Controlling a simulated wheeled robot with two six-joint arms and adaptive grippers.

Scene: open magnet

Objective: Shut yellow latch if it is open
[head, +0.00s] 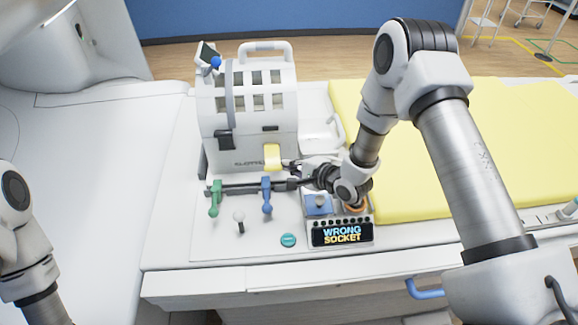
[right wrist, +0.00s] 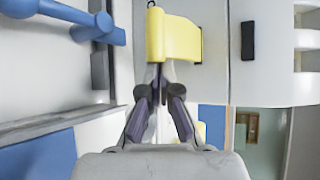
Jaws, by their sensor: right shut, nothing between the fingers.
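The yellow latch (head: 272,156) is on the lower front of the white slatted case (head: 225,145). In the right wrist view the yellow latch (right wrist: 178,38) is a broad flap with a rounded end at the left; its far edge meets the pale case. I cannot tell whether it is fully closed. My right gripper (head: 288,164) is shut and empty, just right of the latch. In the right wrist view the closed fingertips of my right gripper (right wrist: 159,68) are at the flap's near edge; contact is unclear. My left gripper is out of view.
A green lever (head: 215,198) and a blue lever (head: 266,195) stand in front of the case. A display panel (head: 342,234) reads "WRONG SOCKET". A teal button (head: 288,240) sits near the front edge. A yellow mat (head: 420,150) lies at the right.

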